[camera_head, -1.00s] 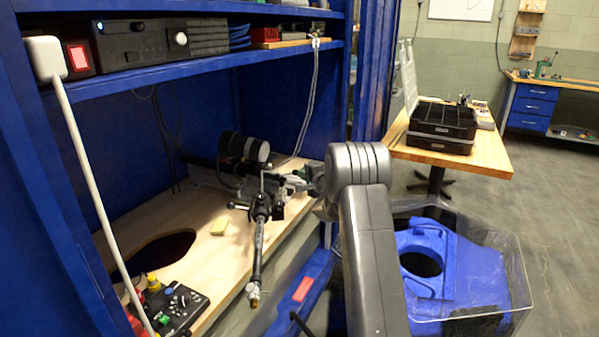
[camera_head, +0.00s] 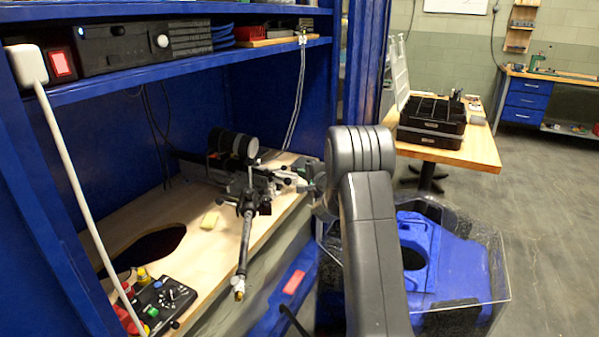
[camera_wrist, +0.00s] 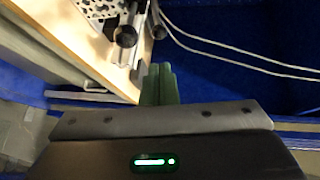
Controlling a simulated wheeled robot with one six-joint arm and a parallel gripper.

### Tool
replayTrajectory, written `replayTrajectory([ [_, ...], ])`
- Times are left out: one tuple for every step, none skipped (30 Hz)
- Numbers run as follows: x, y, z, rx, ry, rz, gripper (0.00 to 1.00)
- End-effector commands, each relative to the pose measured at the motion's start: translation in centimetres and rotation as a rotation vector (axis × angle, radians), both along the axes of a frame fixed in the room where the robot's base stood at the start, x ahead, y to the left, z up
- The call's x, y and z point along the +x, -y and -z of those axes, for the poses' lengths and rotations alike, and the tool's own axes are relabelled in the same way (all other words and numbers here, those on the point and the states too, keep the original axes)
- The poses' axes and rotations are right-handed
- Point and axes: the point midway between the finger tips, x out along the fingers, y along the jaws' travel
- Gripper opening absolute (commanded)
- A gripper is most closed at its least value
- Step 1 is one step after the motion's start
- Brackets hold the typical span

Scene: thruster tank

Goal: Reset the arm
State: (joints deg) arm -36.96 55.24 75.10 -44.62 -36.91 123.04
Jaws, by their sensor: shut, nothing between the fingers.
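My arm's grey links (camera_head: 372,240) stand upright in the middle of the head view, in front of the bench. My gripper (camera_wrist: 160,84) shows in the wrist view with its green fingers together and nothing between them. Its fingertips point toward the edge of a wooden bench top (camera_wrist: 75,40), close to a metal fixture with black round knobs (camera_wrist: 126,36). I cannot tell whether they touch. In the head view the gripper is mostly hidden behind my arm.
A blue part in a clear bin (camera_head: 450,260) sits right of my arm. Black trays (camera_head: 432,120) are on a table behind. Floor at right is clear.

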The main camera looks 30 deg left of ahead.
Motion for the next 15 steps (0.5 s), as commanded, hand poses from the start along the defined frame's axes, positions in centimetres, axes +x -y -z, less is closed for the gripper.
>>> replayTrajectory([
  [-0.2, 0.9, -0.3, 0.0, -0.001, 0.001, 0.0],
  [-0.4, 1.4, -0.3, -0.001, -0.001, 0.001, 0.0],
  [-0.6, 2.0, -0.5, 0.0, -0.001, 0.002, 0.0],
  [-0.7, 2.6, -0.6, -0.001, 0.0, 0.002, 0.0],
  [-0.9, 3.1, -0.7, 0.0, 0.0, 0.002, 0.0],
  [-1.1, 3.8, -0.8, -0.001, 0.0, 0.001, 0.0],
  [-1.3, 4.3, -1.0, 0.0, 0.0, 0.002, 0.0],
  [-1.4, 4.8, -1.0, -0.001, 0.0, 0.002, 0.0],
  [-1.6, 5.3, -1.2, 0.0, -0.001, 0.002, 0.0],
  [-1.7, 5.7, -1.2, 0.0, -0.001, 0.001, 0.0],
  [-1.8, 6.0, -1.3, 0.0, -0.001, 0.001, 0.0],
  [-1.9, 6.4, -1.3, 0.0, -0.001, 0.001, 0.0],
  [-2.0, 6.6, -1.4, 0.0, -0.001, 0.001, 0.0],
  [-2.1, 6.8, -1.4, 0.0, -0.001, 0.001, 0.0],
  [-2.1, 6.9, -1.4, 0.0, 0.0, 0.001, 0.0],
])
